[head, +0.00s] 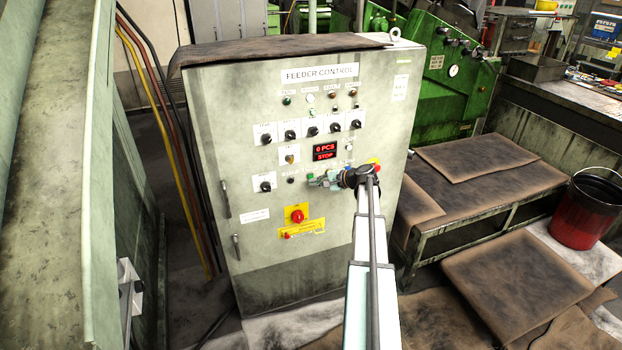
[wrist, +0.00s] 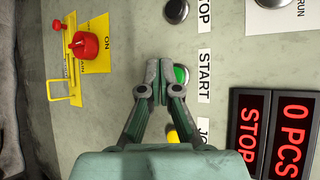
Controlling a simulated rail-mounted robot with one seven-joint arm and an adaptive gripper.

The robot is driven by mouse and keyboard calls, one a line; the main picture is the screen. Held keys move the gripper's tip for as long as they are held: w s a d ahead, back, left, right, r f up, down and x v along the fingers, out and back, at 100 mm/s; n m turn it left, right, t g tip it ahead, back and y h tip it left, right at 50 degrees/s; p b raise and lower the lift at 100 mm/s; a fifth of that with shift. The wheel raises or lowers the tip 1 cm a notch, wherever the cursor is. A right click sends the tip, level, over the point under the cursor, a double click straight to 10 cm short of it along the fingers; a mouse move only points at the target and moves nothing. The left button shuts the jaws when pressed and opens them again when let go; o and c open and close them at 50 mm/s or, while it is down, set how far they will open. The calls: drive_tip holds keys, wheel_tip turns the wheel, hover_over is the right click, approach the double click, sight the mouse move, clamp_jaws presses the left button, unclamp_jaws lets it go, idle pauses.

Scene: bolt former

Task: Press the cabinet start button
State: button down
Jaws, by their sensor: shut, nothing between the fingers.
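The pale green control cabinet (head: 230,130), labelled FEEDER CONTROL, stands in the middle of the head view. In the wrist view, turned sideways, the green button (wrist: 181,77) sits beside the label START (wrist: 204,75). My gripper (wrist: 157,64) is shut and empty, with its fingertips in front of the panel at the green button and hiding part of it. I cannot tell whether they touch it. In the head view my gripper (head: 318,182) is at the panel below the red display (head: 325,152), which reads 0 PCS and STOP.
A black button (wrist: 176,11) by the label STOP and a partly hidden yellow button (wrist: 172,135) flank the green one. A bench (head: 470,185) and a red bucket (head: 582,212) stand to the right.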

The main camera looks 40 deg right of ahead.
drive_tip(key=shift+w, duration=0.2)
idle(0.6)
drive_tip(key=shift+w+d, duration=0.15)
drive_tip(key=shift+w, duration=0.1)
